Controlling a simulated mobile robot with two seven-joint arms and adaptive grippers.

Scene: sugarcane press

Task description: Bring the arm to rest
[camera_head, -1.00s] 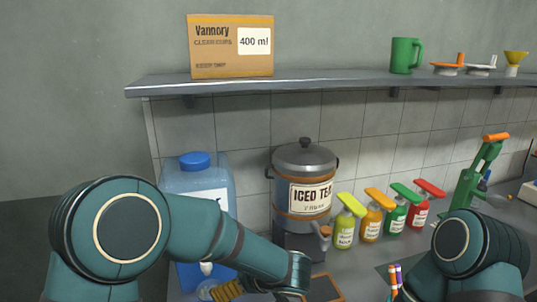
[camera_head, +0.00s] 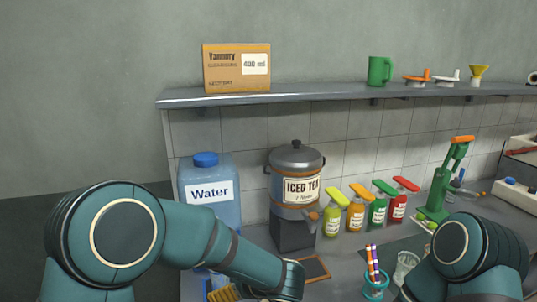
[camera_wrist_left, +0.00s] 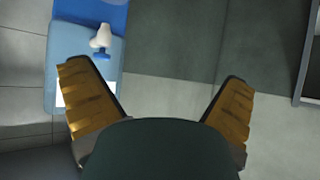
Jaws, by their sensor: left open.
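My left arm comes in from the left in the head view, bent across the front of the counter. Its gripper (camera_head: 240,294) is mostly hidden at the bottom edge, with one yellow finger pad showing. In the left wrist view the left gripper (camera_wrist_left: 158,100) is open, its two yellow-padded fingers wide apart with nothing between them. My right arm's rounded teal link shows at the lower right of the head view. The right gripper is out of the picture.
A blue water container (camera_head: 208,222) stands near my left forearm; it also shows in the left wrist view (camera_wrist_left: 84,60). An iced tea dispenser (camera_head: 297,182), several pump bottles (camera_head: 355,210) and a green press (camera_head: 440,190) stand behind. A teal cup (camera_head: 375,287) holds colourful sticks.

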